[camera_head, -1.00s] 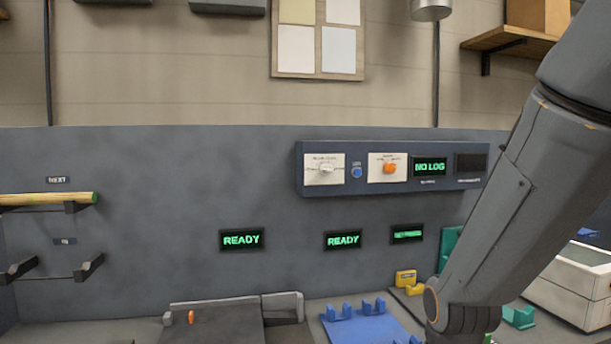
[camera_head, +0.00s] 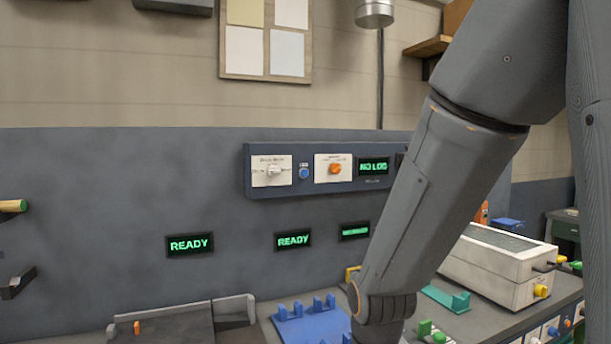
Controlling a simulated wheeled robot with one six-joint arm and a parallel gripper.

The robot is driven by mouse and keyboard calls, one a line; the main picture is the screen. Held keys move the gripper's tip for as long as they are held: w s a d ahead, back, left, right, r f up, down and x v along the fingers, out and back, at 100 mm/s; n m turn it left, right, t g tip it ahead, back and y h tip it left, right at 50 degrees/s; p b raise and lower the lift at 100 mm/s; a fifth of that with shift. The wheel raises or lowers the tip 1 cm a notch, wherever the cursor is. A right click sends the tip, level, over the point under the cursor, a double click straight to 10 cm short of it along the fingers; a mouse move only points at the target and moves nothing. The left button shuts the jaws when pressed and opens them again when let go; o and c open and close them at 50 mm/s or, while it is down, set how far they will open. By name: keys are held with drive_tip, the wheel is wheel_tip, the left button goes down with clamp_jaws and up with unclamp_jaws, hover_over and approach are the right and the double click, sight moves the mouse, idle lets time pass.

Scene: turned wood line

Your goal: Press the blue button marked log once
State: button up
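The blue button (camera_head: 304,173) sits on the dark blue control panel (camera_head: 262,187) on the back wall, with a small label above it that is too small to read surely. It lies between a white knob (camera_head: 273,170) and an orange knob (camera_head: 335,169). A display (camera_head: 373,167) on the same panel reads "NO LOG" in green. My arm crosses the right of the view and hides the panel's right end. My gripper is not visible; the arm runs down out of the bottom of the picture, below and right of the button.
Two wall displays (camera_head: 190,245) read "READY", and a third is too small to read. A blue fixture (camera_head: 313,328) with pegs stands on the bench below. A white box (camera_head: 493,268) with a yellow knob stands right of my arm. The wall before the button looks clear.

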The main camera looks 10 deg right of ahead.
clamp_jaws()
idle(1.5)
